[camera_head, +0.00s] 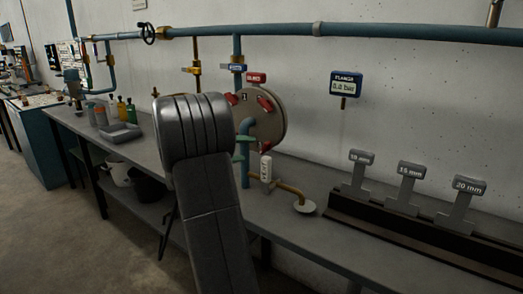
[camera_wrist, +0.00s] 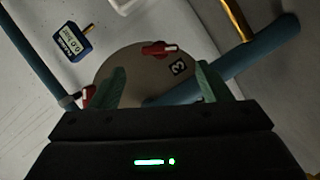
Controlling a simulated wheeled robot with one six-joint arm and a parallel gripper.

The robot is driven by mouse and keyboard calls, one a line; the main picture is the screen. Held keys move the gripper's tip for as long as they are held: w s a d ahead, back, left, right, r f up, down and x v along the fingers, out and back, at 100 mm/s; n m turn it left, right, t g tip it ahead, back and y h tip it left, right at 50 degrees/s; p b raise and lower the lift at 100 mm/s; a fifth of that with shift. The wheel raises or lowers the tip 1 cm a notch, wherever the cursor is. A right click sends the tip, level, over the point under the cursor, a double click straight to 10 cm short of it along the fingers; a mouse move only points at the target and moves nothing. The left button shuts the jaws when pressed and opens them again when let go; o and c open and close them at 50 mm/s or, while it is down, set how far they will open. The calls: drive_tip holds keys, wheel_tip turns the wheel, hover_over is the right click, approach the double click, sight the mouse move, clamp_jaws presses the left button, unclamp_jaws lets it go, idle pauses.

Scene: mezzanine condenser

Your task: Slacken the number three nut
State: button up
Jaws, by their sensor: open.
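The round tan flange (camera_head: 270,122) with red nuts stands behind the bench, partly hidden by my arm and a blue pipe. In the wrist view the flange (camera_wrist: 125,62) lies beyond my fingers, with a black number 3 label (camera_wrist: 179,68). A red nut (camera_wrist: 158,49) sits beside that label, above the gap between the fingers in the picture. Another red nut (camera_wrist: 88,95) shows by the left finger. My gripper (camera_wrist: 160,88) is open, with green fingers apart and nothing seen between them. In the head view the gripper (camera_head: 240,149) is in front of the flange's lower left.
A blue pipe (camera_wrist: 250,67) crosses close to the right finger. The flange gauge (camera_head: 346,84) seems to read 0.0 bar. Size-marked tools (camera_head: 408,185) stand in a dark rack (camera_head: 400,226) on the right. A white-tagged valve (camera_head: 266,168) and a drain cup (camera_head: 304,206) are below the flange.

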sight(265, 148)
drive_tip(key=x, duration=0.7)
drive_tip(key=shift+d, duration=0.15)
drive_tip(key=shift+w, duration=0.15)
drive_tip(key=c, duration=1)
